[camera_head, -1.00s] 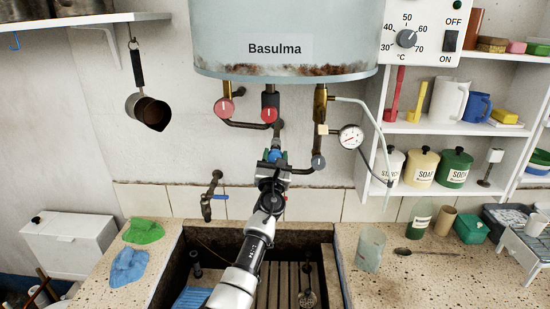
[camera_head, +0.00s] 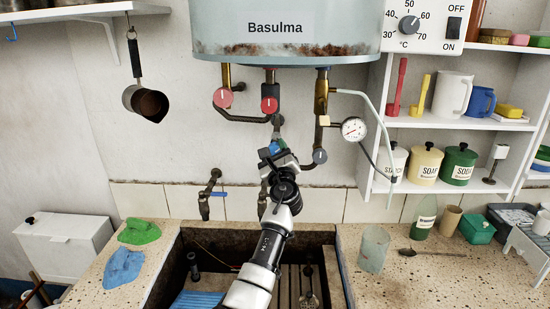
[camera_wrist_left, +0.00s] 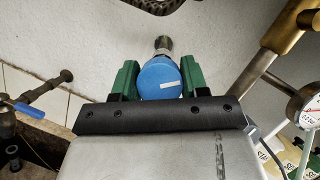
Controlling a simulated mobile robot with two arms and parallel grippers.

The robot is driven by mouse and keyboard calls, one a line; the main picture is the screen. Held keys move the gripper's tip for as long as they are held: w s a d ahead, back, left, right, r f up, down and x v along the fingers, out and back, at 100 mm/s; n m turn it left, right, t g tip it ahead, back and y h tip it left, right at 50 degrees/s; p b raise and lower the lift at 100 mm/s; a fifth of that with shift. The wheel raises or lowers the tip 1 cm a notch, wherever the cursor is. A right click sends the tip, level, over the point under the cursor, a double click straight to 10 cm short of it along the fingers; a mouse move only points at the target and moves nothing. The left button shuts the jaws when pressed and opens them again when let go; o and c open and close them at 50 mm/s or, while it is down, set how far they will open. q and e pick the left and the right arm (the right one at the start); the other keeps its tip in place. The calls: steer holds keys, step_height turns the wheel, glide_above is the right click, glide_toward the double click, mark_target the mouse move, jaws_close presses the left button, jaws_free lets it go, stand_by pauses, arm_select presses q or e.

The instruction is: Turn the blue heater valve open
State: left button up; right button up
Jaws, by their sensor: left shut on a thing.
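In the head view the gripper is tilted and hides most of the knob. My right gripper is not in view.
Two red valves (camera_head: 223,98) (camera_head: 269,104) are up and to the left, near my gripper. A brass pipe (camera_head: 321,105) and a pressure gauge (camera_head: 353,129) stand close on the right. A tap (camera_head: 207,195) with a blue lever is at lower left, above the stone trough (camera_head: 335,238).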

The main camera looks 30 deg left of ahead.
arm_select(q)
steer(key=n+g+b, duration=0.1)
steer(key=n, duration=0.2)
steer(key=n+g+b, duration=0.1)
steer(key=n+b, duration=0.1)
steer(key=n, duration=0.2)
steer(key=shift+f+g, duration=0.1)
steer(key=shift+g, duration=0.3)
steer(key=shift+n+g+b, duration=0.65)
steer(key=shift+n+g, duration=0.25)
steer(key=shift+n, duration=1.4)
steer(key=shift+r, duration=0.25)
steer(key=o, duration=0.9)
steer(key=shift+d+f, duration=0.1)
steer(key=shift+o, duration=0.2)
steer(key=shift+s+d+f, duration=0.1)
steer(key=shift+s+d, duration=0.05)
steer(key=shift+d, duration=0.1)
steer(key=b+v, duration=0.3)
steer(key=v, duration=0.7)
steer(key=shift+r, duration=0.25)
